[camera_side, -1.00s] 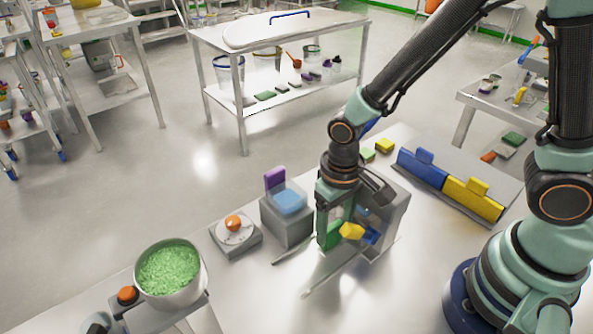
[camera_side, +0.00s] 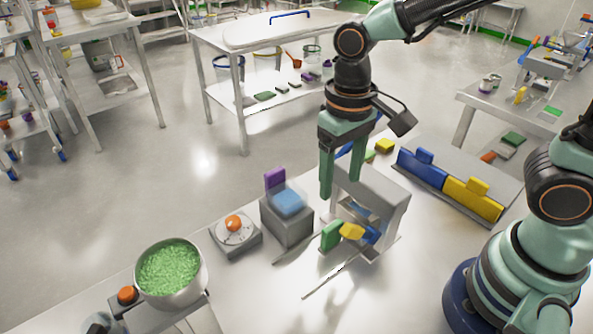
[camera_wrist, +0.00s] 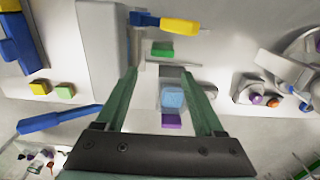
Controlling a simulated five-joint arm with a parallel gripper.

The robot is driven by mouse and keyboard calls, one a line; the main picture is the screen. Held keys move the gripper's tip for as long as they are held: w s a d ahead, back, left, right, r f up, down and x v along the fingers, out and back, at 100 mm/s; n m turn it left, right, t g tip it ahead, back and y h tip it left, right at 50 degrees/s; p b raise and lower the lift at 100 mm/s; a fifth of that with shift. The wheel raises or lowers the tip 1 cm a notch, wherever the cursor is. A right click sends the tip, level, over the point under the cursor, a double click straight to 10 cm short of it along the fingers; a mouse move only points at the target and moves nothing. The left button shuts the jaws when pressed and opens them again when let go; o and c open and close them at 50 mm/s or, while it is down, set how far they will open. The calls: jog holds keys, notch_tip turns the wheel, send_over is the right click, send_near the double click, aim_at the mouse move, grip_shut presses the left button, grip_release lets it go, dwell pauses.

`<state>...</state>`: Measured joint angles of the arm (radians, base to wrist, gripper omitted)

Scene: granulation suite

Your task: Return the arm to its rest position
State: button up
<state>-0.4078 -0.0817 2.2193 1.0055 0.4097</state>
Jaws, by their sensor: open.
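My gripper (camera_side: 347,190) is open and empty in the side view, its two green fingers pointing down above the bench by a grey frame (camera_side: 385,190). In the wrist view my gripper (camera_wrist: 160,85) shows two parted green fingers with nothing held between them. Below the fingertips, at the frame's foot, are a green block (camera_side: 331,235), a yellow piece (camera_side: 351,231) and a blue piece (camera_side: 371,236). The wrist view shows the green block (camera_wrist: 162,49) and the yellow piece (camera_wrist: 180,26) beyond the fingertips.
A grey box with a blue top (camera_side: 289,201) and a purple tab stands left of my gripper. Further left are a dial with an orange knob (camera_side: 234,223) and a pot of green granules (camera_side: 170,270). Blue and yellow bars (camera_side: 472,199) lie right.

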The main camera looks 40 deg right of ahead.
jog(key=d+r+t, duration=0.1)
jog(key=d, duration=0.1)
jog(key=d+r+t, duration=0.1)
jog(key=d+r, duration=0.1)
jog(key=w+d+r+t, duration=0.1)
jog(key=d+r, duration=0.1)
jog(key=shift+d+r+y, duration=0.1)
jog(key=shift+d+y, duration=0.2)
jog(key=shift+d, duration=0.1)
jog(key=s+d+r+t, duration=0.1)
jog(key=d+r+t, duration=0.1)
jog(key=d, duration=0.3)
jog(key=shift+d+r+t, duration=0.25)
jog(key=shift+r+t, duration=0.05)
jog(key=shift+r, duration=0.3)
